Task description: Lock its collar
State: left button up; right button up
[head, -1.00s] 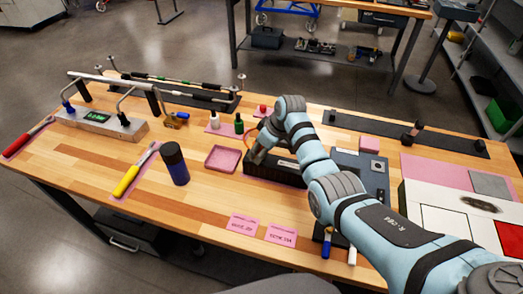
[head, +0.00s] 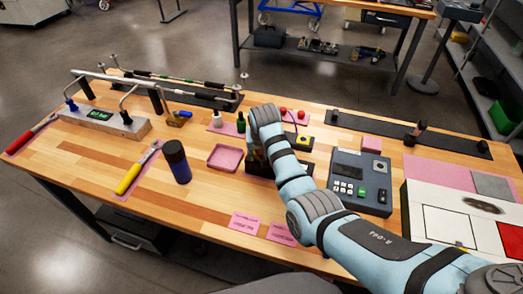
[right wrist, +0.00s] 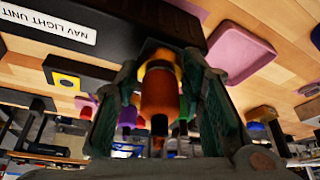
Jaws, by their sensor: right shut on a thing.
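The nav light unit, a dark box with a white "NAV LIGHT UNIT" label (right wrist: 48,22), fills the upper left of the right wrist view. An orange connector (right wrist: 160,92) with a yellow collar (right wrist: 161,58) stands out from its face. My right gripper (right wrist: 166,68) has a finger on each side of the connector and collar and is shut on it. Which of the two parts the pads press on is hard to tell. In the head view my arm hides the connector and most of the unit. My left gripper is out of view.
An empty pink tray (head: 224,157) lies left of the unit. A dark blue bottle (head: 176,162) stands farther left. A grey keypad tester (head: 360,182) sits to the right, and a small box with a yellow top (head: 303,142) stands behind. The front of the table is mostly clear.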

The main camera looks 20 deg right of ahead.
jog(key=shift+a+f+m+h, duration=0.15)
jog(key=shift+m+h, duration=0.15)
jog(key=shift+m, duration=0.6)
jog(key=shift+m+g+h+b, duration=0.3)
jog(key=shift+m+g+b, duration=0.1)
jog(key=shift+m, duration=0.5)
jog(key=shift+w+a+f+m+h+b, duration=0.1)
jog(key=shift+m+h+b, duration=0.1)
jog(key=shift+m+b, duration=0.3)
jog(key=shift+f+m+h+b, duration=0.1)
jog(key=shift+m+h+b, duration=0.15)
jog(key=shift+m, duration=0.35)
jog(key=shift+a+r+m+g+h+b, duration=0.15)
jog(key=shift+m+g+h+b, duration=0.2)
jog(key=shift+m+b, duration=0.6)
jog(key=o, duration=1.2)
jog(key=shift+w+d, duration=0.1)
jog(key=shift+d, duration=0.1)
jog(key=shift+c, duration=0.2)
